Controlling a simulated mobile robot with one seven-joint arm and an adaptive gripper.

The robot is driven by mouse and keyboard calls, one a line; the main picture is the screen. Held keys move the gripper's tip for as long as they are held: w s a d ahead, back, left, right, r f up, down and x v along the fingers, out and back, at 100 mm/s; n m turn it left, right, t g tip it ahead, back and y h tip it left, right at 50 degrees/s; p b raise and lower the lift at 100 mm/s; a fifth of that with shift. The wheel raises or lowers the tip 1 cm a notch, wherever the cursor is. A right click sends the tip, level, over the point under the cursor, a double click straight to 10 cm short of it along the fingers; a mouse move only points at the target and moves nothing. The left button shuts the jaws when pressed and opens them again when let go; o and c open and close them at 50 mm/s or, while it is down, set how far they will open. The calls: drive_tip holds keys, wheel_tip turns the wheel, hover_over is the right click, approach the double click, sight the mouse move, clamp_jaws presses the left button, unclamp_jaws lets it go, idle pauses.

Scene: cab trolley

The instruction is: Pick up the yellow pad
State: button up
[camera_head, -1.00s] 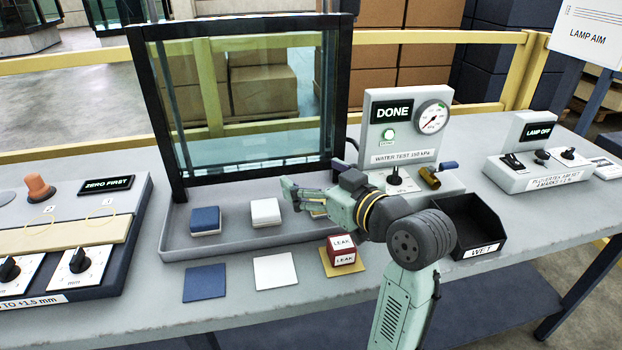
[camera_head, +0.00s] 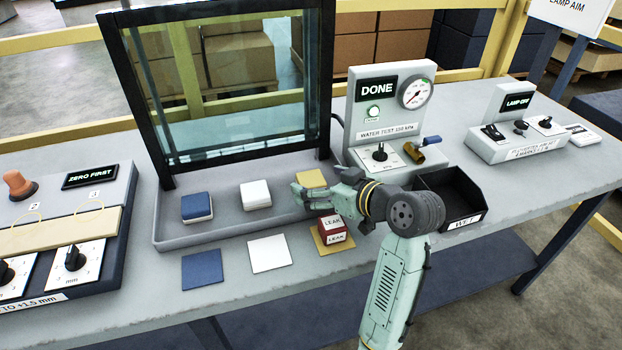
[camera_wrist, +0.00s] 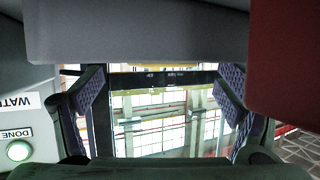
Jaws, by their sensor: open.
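The yellow pad (camera_head: 311,178) sits in the grey tray (camera_head: 200,232) in front of the glass pane, to the right of a white pad (camera_head: 256,194) and a blue pad (camera_head: 196,207). My gripper (camera_head: 299,197) is open and empty, just on the near side of the yellow pad, close to the tray's front rim. Its lower part overlaps the pad's near edge in the picture. I cannot tell its exact height. In the wrist view the two fingers (camera_wrist: 162,98) stand apart with the glass between them. I cannot make out the yellow pad there.
A red LEAK box (camera_head: 332,228) on a flat yellow square stands close below my gripper; a red face fills the wrist view's upper right. Flat blue (camera_head: 202,269) and white (camera_head: 268,253) squares lie before the tray. A black WET bin (camera_head: 455,192) and DONE gauge panel (camera_head: 382,110) stand right.

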drive_tip(key=shift+x, duration=1.1)
drive_tip(key=c, duration=1.6)
drive_tip(key=shift+o, duration=0.2)
